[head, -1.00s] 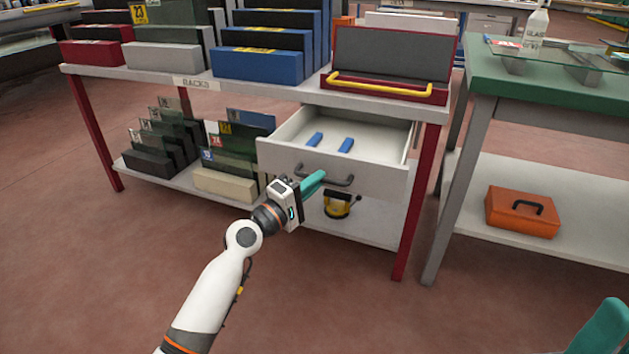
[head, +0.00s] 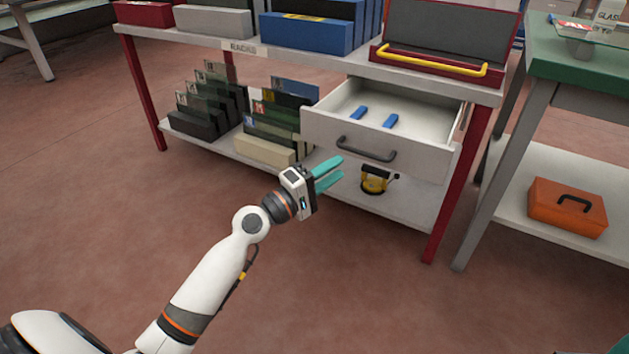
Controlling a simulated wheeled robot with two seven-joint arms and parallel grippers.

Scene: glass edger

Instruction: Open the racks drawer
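The racks drawer (head: 322,131) is a pale grey drawer under the right part of the shelf marked RACKS. It stands pulled out, and two small blue blocks (head: 391,121) lie inside it. Its dark bar handle (head: 367,150) is on the front face and is free. My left gripper (head: 342,171) has teal fingers that are spread apart with nothing between them. It is below and to the left of the handle, apart from it. Only a small teal piece at the bottom right edge (head: 620,340) may be my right gripper; its fingers cannot be made out.
Below the drawer, a yellow and black tool (head: 374,181) sits on the lower shelf, beside slotted racks of glass (head: 268,148). A red case with a yellow handle (head: 430,67) is on top. An orange toolbox (head: 567,207) sits under the green-topped table. The floor in front is clear.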

